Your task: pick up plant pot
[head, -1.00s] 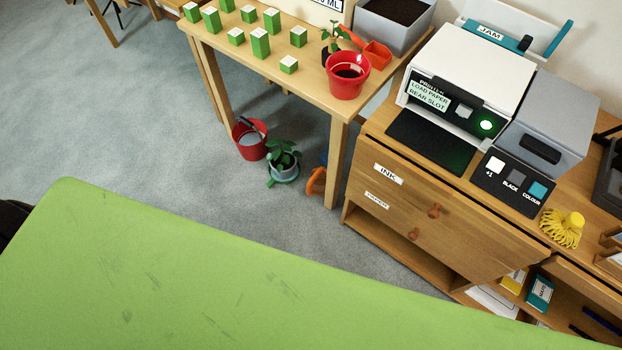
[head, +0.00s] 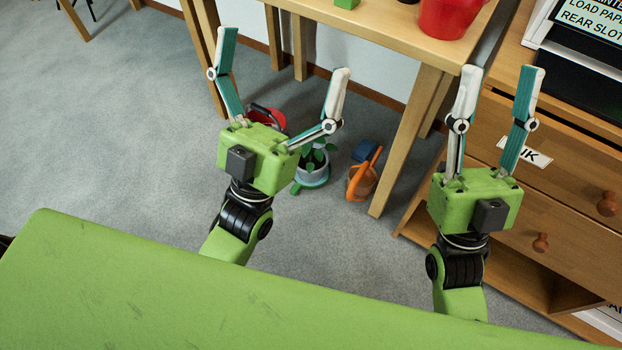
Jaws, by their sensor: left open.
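A grey pot (head: 314,168) with a green leafy plant stands on the floor under the wooden table, in a green saucer (head: 313,184). My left gripper's body and one finger partly cover it. A red pot (head: 447,18) stands on the table, cut off by the top edge. My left gripper (head: 280,62) is open and empty, its fingers wide apart, in front of the table. My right gripper (head: 500,75) is open and empty, its fingers parallel and apart, in front of the drawer cabinet. I see neither gripper touching a pot.
A red bucket (head: 271,115) on the floor is partly behind my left gripper. An orange watering can (head: 362,182) and a blue item (head: 366,151) lie near the table leg (head: 408,140). The cabinet (head: 575,140) fills the right.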

